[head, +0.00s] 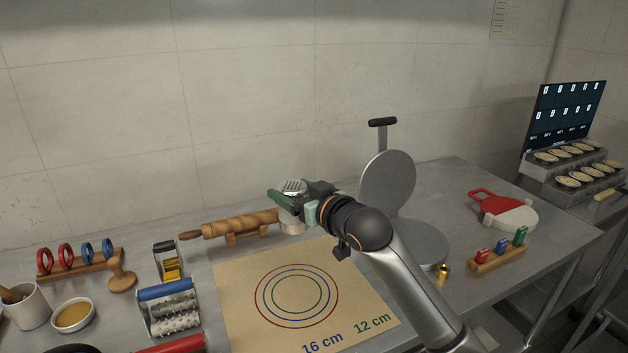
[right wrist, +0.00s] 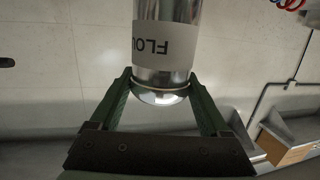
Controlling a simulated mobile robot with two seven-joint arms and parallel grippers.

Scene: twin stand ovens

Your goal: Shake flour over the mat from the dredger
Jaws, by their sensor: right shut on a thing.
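The flour dredger (head: 293,187) is a metal shaker with a perforated top, standing about upright by the mat's back edge. My right gripper (head: 290,203) is shut on it, green fingers on either side. In the right wrist view the dredger (right wrist: 162,45) shows a pale label reading "FLOU", upside down, and a shiny rounded end between the fingers (right wrist: 165,95). Whether its base touches the counter is hard to tell. The tan mat (head: 240,330) has red, blue and green rings and size marks; my right arm covers part of its right side. My left gripper is not in view.
A wooden rolling pin (head: 240,224) lies on a rest left of the dredger. A round press (head: 388,182) stands open to the right. A spiked roller (head: 168,305) and a sauce bowl (head: 73,315) are left of the mat. A red-handled tool (head: 500,210) lies at right.

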